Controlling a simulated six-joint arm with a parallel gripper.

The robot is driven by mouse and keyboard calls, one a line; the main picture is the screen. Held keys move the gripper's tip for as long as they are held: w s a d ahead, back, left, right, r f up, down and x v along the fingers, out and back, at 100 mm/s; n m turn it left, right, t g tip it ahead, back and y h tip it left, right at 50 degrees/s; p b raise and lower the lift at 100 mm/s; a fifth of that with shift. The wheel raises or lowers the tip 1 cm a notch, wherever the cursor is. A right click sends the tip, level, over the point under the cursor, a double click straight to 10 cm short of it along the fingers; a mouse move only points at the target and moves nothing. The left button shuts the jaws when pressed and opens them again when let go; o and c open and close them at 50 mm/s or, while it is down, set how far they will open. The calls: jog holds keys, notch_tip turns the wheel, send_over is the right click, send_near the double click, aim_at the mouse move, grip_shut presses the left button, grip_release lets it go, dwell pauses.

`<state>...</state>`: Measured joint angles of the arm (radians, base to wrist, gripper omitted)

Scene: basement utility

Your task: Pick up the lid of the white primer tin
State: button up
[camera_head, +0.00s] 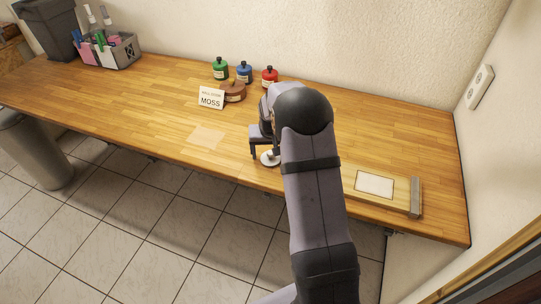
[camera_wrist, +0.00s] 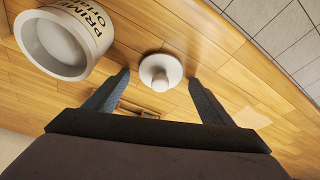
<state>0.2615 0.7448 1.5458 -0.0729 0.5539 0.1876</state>
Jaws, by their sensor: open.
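The lid (camera_wrist: 160,71) is a small white disc with a round knob, lying on the wooden bench. In the wrist view it sits between and just beyond the fingertips of my gripper (camera_wrist: 158,78), which is open and empty. The white primer tin (camera_wrist: 64,40) stands beside the lid at the upper left of the wrist view. Its top is uncovered and it has a printed cream label. In the head view the lid (camera_head: 268,160) shows near the front edge below my gripper (camera_head: 262,157). My arm hides the tin there.
Green (camera_head: 220,69), blue (camera_head: 244,72) and red (camera_head: 269,77) bottles stand at the back, near a brown round container (camera_head: 233,91) and a MOSS card (camera_head: 211,98). A board with a white panel (camera_head: 374,184) lies right. The bench's left-middle is mostly clear.

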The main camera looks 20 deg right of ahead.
aim_at(270, 152)
jog(key=shift+f, duration=0.1)
jog(key=c, duration=1.1)
notch_tip(270, 152, up, 10)
jog(key=b, duration=0.3)
jog(key=shift+b, duration=0.3)
jog(key=s+d+r+m+p, duration=0.3)
jog(key=s+d+r+p, duration=0.25)
jog(key=s+d, duration=0.5)
jog(key=shift+w+a+f+n+y+b, duration=0.2)
jog(key=shift+a+n, duration=0.25)
jog(key=shift+n, duration=0.9)
jog(key=shift+w+a+f+n+y+b, duration=0.1)
jog(key=shift+w+a+f+n+y, duration=0.25)
jog(key=shift+n, duration=1.05)
jog(key=shift+w+a+f+n+y+b, duration=0.2)
jog(key=shift+a+n, duration=0.3)
jog(key=shift+n, duration=0.85)
